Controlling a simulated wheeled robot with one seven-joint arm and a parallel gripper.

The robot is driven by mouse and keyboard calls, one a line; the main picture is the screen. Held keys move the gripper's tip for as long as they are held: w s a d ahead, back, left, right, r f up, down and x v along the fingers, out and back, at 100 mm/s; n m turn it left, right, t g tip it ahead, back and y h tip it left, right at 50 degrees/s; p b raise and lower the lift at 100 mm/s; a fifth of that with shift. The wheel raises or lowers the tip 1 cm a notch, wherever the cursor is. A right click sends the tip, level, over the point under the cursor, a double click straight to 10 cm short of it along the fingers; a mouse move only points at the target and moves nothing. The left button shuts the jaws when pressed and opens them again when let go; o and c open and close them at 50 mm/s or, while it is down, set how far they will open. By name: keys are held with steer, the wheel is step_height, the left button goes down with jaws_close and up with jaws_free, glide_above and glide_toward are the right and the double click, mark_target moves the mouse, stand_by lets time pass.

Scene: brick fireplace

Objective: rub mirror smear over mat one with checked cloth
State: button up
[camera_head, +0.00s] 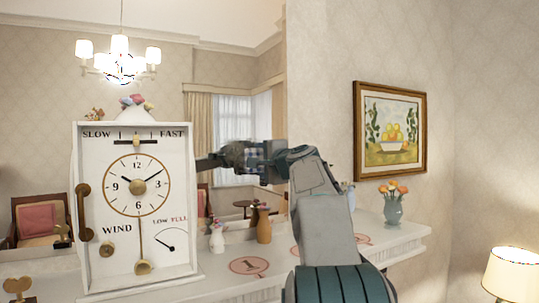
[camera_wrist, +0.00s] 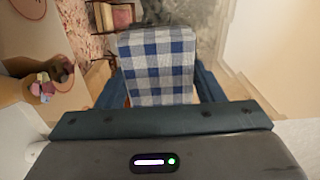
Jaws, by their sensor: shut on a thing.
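A blue-and-white checked cloth (camera_wrist: 157,66) is between the two fingers of my gripper (camera_wrist: 160,85) in the wrist view. In the head view the cloth (camera_head: 257,157) is small, at the end of my arm, close to the mirror (camera_head: 225,190). I cannot tell whether it touches the glass. Mat one (camera_head: 249,266), a reddish disc marked 1, lies on the white mantel below and slightly left of the cloth. I cannot make out a smear for certain; a greyish mottled patch shows beyond the cloth in the wrist view.
A white figure (camera_head: 217,237) and a brown vase (camera_head: 264,225) stand behind mat one. Another mat (camera_head: 362,239) and a flower vase (camera_head: 394,209) are farther right on the mantel (camera_head: 405,240).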

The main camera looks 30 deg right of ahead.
mark_target(219, 154)
steer(key=shift+a+p, duration=0.35)
steer(key=shift+a, duration=5.35)
steer(key=shift+r+p, duration=0.9)
steer(key=shift+r, duration=0.1)
steer(key=shift+d+f+b, duration=0.15)
steer(key=shift+d+b, duration=0.35)
steer(key=shift+d, duration=0.4)
steer(key=d+b, duration=0.1)
steer(key=d, duration=0.9)
steer(key=shift+a, duration=2.9)
steer(key=shift+a+p, duration=0.35)
steer(key=shift+a, duration=2.7)
